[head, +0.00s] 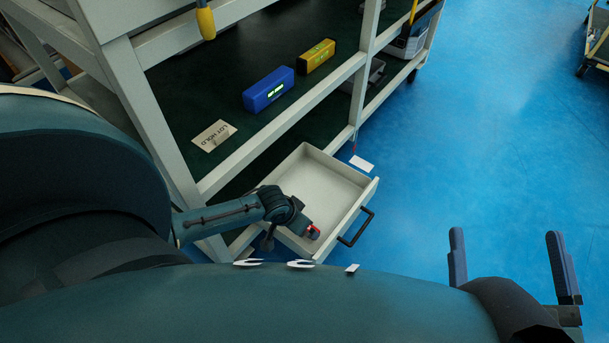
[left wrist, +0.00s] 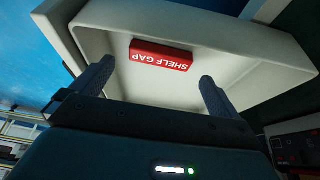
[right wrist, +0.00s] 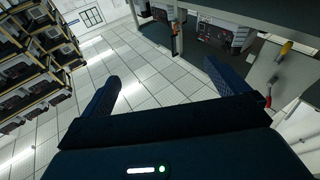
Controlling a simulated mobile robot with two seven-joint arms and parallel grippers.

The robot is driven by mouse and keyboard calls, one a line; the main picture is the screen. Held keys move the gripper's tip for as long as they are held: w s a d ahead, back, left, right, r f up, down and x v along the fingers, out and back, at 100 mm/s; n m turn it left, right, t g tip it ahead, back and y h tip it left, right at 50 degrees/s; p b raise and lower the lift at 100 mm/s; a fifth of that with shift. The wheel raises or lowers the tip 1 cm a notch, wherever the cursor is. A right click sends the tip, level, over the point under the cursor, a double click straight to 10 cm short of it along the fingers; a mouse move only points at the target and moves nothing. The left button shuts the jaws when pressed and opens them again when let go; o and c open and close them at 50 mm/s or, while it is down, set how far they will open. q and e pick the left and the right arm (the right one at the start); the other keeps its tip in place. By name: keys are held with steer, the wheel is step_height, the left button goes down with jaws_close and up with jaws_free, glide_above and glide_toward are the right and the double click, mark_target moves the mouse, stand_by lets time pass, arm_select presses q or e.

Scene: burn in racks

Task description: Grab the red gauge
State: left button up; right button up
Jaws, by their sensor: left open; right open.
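The red gauge, a small red block lettered "SHELF GAP" (left wrist: 161,56), lies inside the open pale drawer (left wrist: 110,28). In the head view only a bit of the red gauge (head: 314,233) shows beside my left gripper (head: 305,228), which partly hides it. In the left wrist view my left gripper (left wrist: 156,78) is open, its fingers on either side of the gauge's lower side but short of it, and I see no contact. My right gripper (head: 507,240) is open and empty, out over the blue floor, away from the drawer.
The drawer (head: 366,189) with a black handle (head: 356,227) sticks out from a white rack. On the rack's dark shelf are a blue block (head: 268,89), a yellow block (head: 316,57) and a "LOT HOLD" card (head: 213,135).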

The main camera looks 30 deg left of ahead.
arm_select(q)
steer(key=b+x, duration=0.4)
steer(key=x, duration=0.1)
steer(key=shift+w, duration=0.25)
steer(key=shift+w+f, duration=0.1)
steer(key=shift+f, duration=0.05)
arm_select(e)
steer(key=r+n+y, duration=0.1)
steer(key=r+n+t+y, duration=0.1)
steer(key=r, duration=0.1)
steer(key=w+r+n+t+y, duration=0.1)
steer(key=r+n+y, duration=0.1)
steer(key=shift+w+d+r, duration=0.1)
steer(key=shift+d+r, duration=0.1)
steer(key=shift+d, duration=0.05)
arm_select(q)
steer(key=c, duration=0.7)
